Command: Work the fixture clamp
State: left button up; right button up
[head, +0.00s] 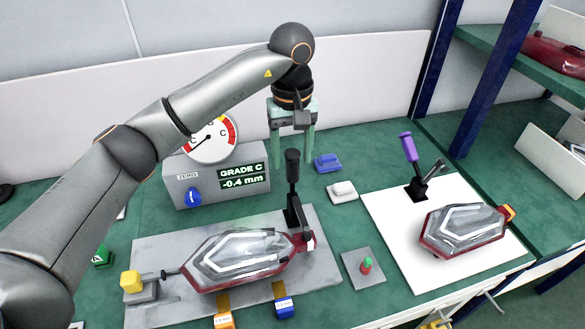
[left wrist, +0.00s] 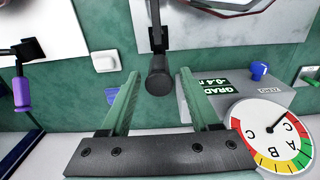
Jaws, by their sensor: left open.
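The fixture clamp has an upright black handle (head: 292,170) on a black base by the right end of the grey fixture plate (head: 322,277). Its arm reaches the right end of a clear and red tail lamp (head: 240,258) lying on the plate. My left gripper (head: 291,160) is open, pointing down, with one finger on each side of the handle's top in the head view. In the left wrist view the handle's round end (left wrist: 160,78) shows between the spread fingertips of my left gripper (left wrist: 160,75); contact cannot be told. My right gripper is not in view.
A gauge box (head: 215,183) with a dial reads "GRADE C -0.4 mm" behind the plate. A second clamp with a purple handle (head: 409,150) and another tail lamp (head: 463,230) are on a white board (head: 393,228) to the right. A small pad with a green-topped red button (head: 366,266) lies between.

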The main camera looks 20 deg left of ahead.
aim_at(292, 169)
pick_arm(q)
jog(key=shift+f, duration=2.1)
jog(key=shift+c, duration=0.3)
grip_shut()
